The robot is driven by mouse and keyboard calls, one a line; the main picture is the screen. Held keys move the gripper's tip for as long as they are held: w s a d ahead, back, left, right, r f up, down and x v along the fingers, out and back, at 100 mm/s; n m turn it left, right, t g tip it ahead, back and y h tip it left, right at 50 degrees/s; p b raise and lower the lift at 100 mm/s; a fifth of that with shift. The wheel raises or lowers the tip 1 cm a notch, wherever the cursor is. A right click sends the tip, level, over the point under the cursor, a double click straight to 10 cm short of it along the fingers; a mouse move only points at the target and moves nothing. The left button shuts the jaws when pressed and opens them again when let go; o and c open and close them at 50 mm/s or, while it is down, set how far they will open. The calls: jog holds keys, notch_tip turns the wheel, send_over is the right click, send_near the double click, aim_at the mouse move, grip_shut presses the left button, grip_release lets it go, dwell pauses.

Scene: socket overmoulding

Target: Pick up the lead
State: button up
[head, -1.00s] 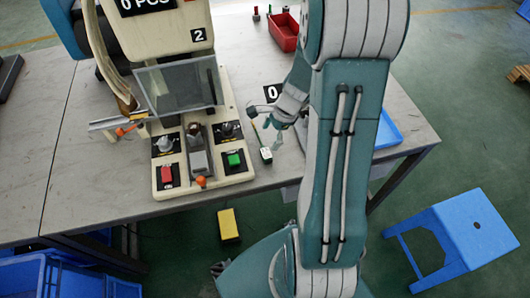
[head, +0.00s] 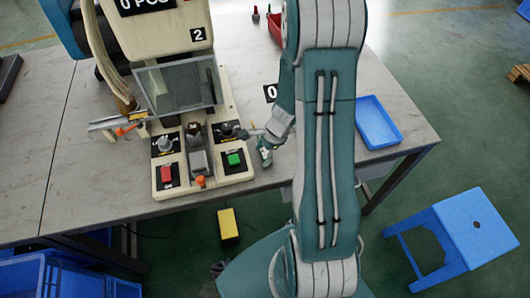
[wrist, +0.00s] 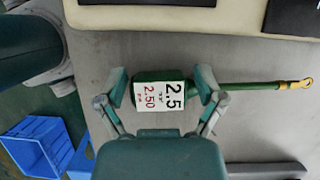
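The lead (wrist: 166,96) lies on the grey table in the wrist view. It has a green block with a white label reading 2.5 and 2.50, and a thin green cable running right to a gold ring terminal (wrist: 301,84). My gripper (wrist: 162,76) is open, with one finger on each side of the labelled block. Small gaps seem to show between block and fingers; I cannot tell whether either touches. In the head view my gripper (head: 265,146) is low over the table, right of the machine, and mostly hides the lead.
The machine (head: 240,168) with its green and red buttons stands close left of my gripper. A blue tray (head: 377,122) lies on the table to the right. A red bin (head: 275,27) is at the back, partly hidden. A blue stool (head: 470,232) stands on the floor.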

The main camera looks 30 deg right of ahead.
jog(key=c, duration=0.5)
jog(key=shift+r, duration=0.15)
